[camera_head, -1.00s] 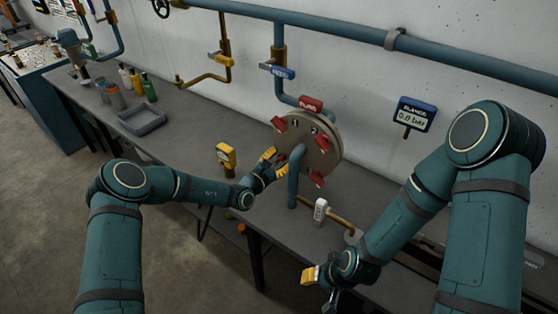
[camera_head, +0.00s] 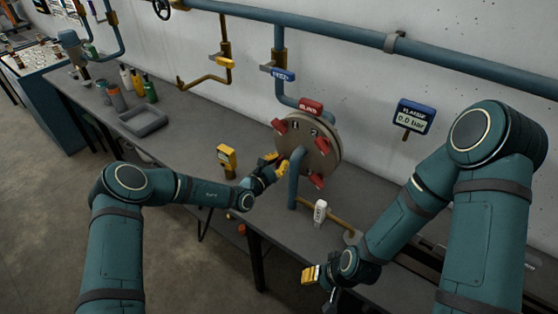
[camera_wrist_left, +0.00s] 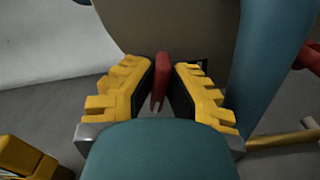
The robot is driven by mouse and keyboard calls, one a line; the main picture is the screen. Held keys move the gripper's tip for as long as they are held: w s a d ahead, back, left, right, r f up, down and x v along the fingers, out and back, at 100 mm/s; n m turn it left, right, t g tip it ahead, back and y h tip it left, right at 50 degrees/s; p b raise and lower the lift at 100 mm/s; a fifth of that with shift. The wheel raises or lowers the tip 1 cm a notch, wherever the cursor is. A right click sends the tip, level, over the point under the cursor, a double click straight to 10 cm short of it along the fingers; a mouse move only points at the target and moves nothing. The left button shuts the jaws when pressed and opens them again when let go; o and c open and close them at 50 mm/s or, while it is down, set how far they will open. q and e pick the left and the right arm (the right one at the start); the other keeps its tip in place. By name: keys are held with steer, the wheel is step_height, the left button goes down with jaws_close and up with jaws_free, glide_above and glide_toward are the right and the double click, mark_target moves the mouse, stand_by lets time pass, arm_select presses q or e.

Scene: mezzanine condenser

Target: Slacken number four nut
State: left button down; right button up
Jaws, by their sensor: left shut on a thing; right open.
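The round flange (camera_head: 320,150) stands upright on the bench, with several red wing-like nuts around its face. My left gripper (camera_head: 277,162) is at the flange's lower left edge. In the left wrist view its yellow fingers (camera_wrist_left: 161,85) are shut on a red nut (camera_wrist_left: 161,72), whose upper part shows between them. In the head view that nut is hidden by the fingers. Other red nuts show at the upper left (camera_head: 280,126) and lower right (camera_head: 317,181). My right gripper (camera_head: 312,274) is open and empty, low at the bench front.
A blue pipe (camera_head: 293,180) rises before the flange. A yellow meter (camera_head: 227,156) stands left of my left gripper. A white tag (camera_head: 320,211) stands by a brass pipe. A display (camera_head: 415,117) reads about 0.0 bar. A grey tray (camera_head: 142,120) lies at left.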

arm_select(q)
steer(key=n+p, duration=0.1)
steer(key=n, duration=0.2)
steer(key=shift+w+r+n, duration=0.1)
steer(key=shift+n, duration=0.3)
steer(key=n+p, duration=0.1)
steer(key=n, duration=0.2)
steer(key=shift+a+n, duration=0.1)
steer(key=shift+n, duration=0.2)
steer(key=n, duration=0.3)
steer(key=shift+n, duration=0.3)
steer(key=shift+w+a+n+p, duration=0.1)
steer(key=shift+n+p, duration=0.25)
steer(key=shift+n, duration=1.75)
steer(key=c, duration=1)
jaws_free()
steer(key=shift+f, duration=0.2)
